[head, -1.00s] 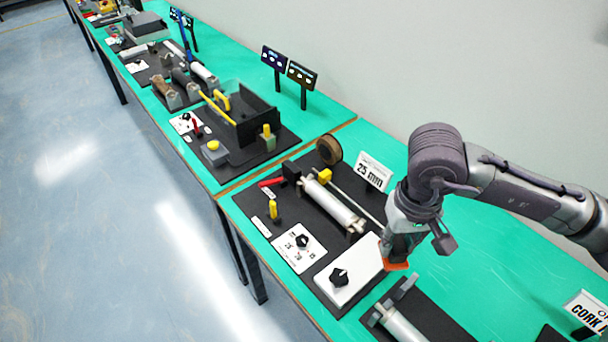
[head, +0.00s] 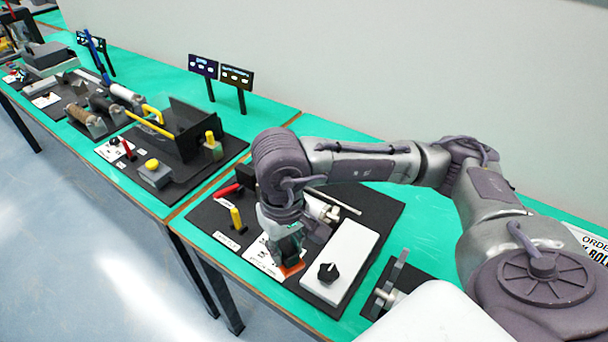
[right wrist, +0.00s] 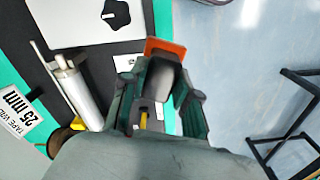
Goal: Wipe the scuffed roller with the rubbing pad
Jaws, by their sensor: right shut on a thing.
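My right gripper (head: 288,250) is shut on a pad with an orange face (head: 292,269), which also shows in the right wrist view (right wrist: 166,47) with a dark block behind it. The pad hangs over the front part of the 25 mm station, above its white dial card (head: 262,258); I cannot tell whether it touches. A silver roller (right wrist: 80,92) lies beside the gripper in the right wrist view; in the head view my arm hides most of it. Another roller (head: 392,299) shows partly on the front station. I cannot make out scuffs on either. My left gripper is not in view.
A white box with a black knob (head: 345,262) stands just right of the gripper. A yellow lever (head: 237,219) and a red handle (head: 228,190) stand to its left. A black bin station (head: 190,130) is farther left. The floor lies beyond the table's front edge.

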